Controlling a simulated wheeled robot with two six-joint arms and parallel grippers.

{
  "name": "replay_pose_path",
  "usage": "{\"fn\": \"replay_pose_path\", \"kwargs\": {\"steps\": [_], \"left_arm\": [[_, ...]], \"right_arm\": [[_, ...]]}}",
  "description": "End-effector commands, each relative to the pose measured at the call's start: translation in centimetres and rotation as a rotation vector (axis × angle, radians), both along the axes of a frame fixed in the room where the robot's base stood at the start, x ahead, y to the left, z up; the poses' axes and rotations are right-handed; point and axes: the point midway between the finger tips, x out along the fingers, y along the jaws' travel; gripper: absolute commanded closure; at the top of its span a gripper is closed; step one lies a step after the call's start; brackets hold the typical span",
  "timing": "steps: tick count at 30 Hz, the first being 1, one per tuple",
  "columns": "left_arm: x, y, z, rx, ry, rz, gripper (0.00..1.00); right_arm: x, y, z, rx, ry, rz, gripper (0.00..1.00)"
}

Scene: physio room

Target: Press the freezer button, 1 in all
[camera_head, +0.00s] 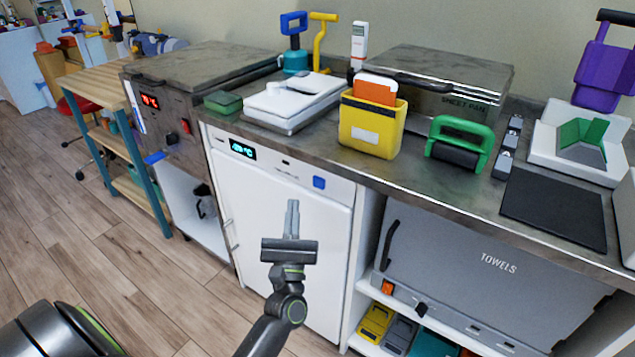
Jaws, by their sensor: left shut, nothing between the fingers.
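The white freezer (285,262) stands under the counter in the middle of the view. My left gripper (292,206) is shut and empty in front of the freezer door. Its fingertips point up toward the panel, below and a little left of the blue button in the picture. I see a gap between them and the button in the picture; the exact depth is hard to tell. My right gripper is not in view.
A grey towels cabinet (480,265) with a dark handle is right of the freezer. A yellow holder (371,125) and a green-handled roller (460,144) stand on the counter (425,185) above. A wooden shelf table (98,85) stands at the left.

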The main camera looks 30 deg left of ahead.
Motion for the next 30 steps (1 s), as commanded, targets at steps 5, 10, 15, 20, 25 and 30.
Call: {"fn": "replay_pose_path", "kwargs": {"steps": [5,10,15,20,25,30], "left_arm": [[2.7,-0.2,0.1,0.001,-0.001,-0.001,1.0],[4.5,-0.3,-0.2,0.001,-0.002,0.0,1.0],[5.5,-0.4,-0.1,-0.001,0.0,-0.001,1.0],[5.7,-0.4,0.0,0.0,0.0,0.0,1.0],[5.7,-0.4,0.0,0.0,0.0,0.0,1.0],[5.6,-0.4,0.0,0.0,0.0,0.0,1.0]], "right_arm": [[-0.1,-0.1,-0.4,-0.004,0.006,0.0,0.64],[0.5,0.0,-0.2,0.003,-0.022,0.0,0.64],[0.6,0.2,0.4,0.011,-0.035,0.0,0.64],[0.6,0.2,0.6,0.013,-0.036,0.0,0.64],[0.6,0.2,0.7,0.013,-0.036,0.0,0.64],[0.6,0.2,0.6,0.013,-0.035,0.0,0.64]]}}
